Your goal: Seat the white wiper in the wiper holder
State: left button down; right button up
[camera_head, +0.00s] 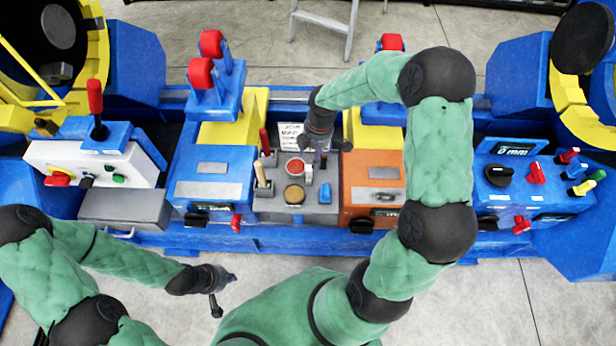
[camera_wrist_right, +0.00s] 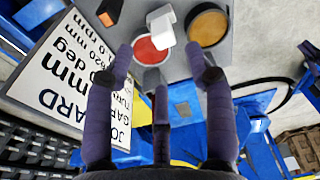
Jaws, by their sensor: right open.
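The white wiper (camera_wrist_right: 161,25) stands near the red round pad (camera_wrist_right: 152,50) in the right wrist view, which it partly covers. In the head view a small pale piece beside the red pad (camera_head: 295,168) looks like the wiper (camera_head: 308,173). My right gripper (camera_head: 322,147) is open above the grey panel (camera_head: 270,206). In the wrist view its spread fingers (camera_wrist_right: 160,55) lie on either side of the wiper's line, with no finger visibly closed on it. I cannot tell which fitting is the wiper holder. My left gripper (camera_head: 224,292) is open and empty, in front of the bench.
An amber round pad (camera_wrist_right: 208,27) lies beside the red one. An orange box (camera_head: 370,212) borders the panel at right. The floor in front is clear.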

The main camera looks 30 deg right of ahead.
aim_at(309, 168)
jog(key=f, duration=0.3)
jog(key=shift+a+b, duration=0.2)
jog(key=shift+b, duration=0.15)
jog(key=f+b, duration=0.1)
jog(key=f, duration=0.1)
jog(key=a+f+b, duration=0.1)
jog(key=f+b, duration=0.1)
jog(key=shift+f, duration=0.4)
grip_shut()
